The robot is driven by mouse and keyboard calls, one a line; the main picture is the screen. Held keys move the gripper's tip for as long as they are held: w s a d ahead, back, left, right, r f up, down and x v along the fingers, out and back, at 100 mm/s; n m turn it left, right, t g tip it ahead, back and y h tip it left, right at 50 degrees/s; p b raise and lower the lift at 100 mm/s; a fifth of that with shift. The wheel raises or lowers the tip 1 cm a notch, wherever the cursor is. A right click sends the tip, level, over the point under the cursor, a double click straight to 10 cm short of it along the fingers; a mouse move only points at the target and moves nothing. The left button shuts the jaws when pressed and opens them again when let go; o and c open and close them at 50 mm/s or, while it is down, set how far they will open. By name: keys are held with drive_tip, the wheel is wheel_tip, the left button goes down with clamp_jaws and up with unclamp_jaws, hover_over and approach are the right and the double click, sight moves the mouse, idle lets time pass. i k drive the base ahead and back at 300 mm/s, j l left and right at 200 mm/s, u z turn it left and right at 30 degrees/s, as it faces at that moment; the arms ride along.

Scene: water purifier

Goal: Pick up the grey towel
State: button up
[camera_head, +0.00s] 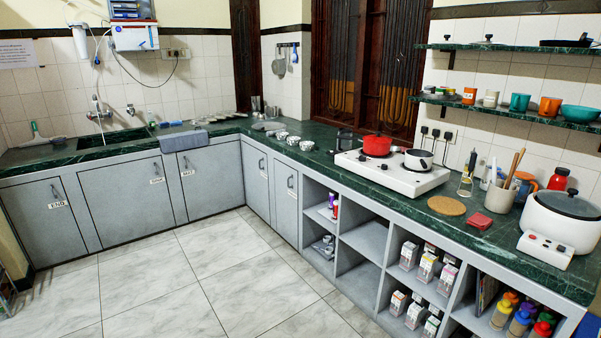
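The grey towel (184,140) lies on the green counter along the back left, just right of the sink. It drapes over the counter's front edge, with its lower part hanging in front of the cabinet doors. Nothing rests on it that I can see. My gripper and arm do not show in this view, so I cannot see where they are relative to the towel.
The sink (113,138) lies left of the towel, with the water purifier (135,37) on the wall above. The tiled floor (190,275) before the cabinets is clear. The green counter runs right, carrying a white stove (388,177) and a rice cooker (562,218).

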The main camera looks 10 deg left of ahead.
sight(273, 133)
drive_tip(key=i+j+u, duration=0.1)
drive_tip(key=i+u, duration=0.4)
drive_tip(key=i, duration=2.65)
drive_tip(key=i+z, duration=0.1)
drive_tip(key=i, duration=1.35)
drive_tip(key=i+j, duration=0.25)
drive_tip(key=i+j+z, duration=0.1)
drive_tip(key=i+j, duration=0.15)
drive_tip(key=j, duration=0.25)
drive_tip(key=i+j, duration=0.25)
drive_tip(key=j, duration=0.15)
drive_tip(key=i+j+z, duration=0.1)
drive_tip(key=i+j, duration=0.4)
drive_tip(key=j, duration=0.3)
drive_tip(key=i+j, duration=0.25)
drive_tip(key=j, duration=0.15)
drive_tip(key=i+j+z, duration=0.1)
drive_tip(key=i+j, duration=0.15)
drive_tip(key=j, duration=0.15)
drive_tip(key=i+j, duration=0.2)
drive_tip(key=j, duration=0.2)
drive_tip(key=z, duration=0.05)
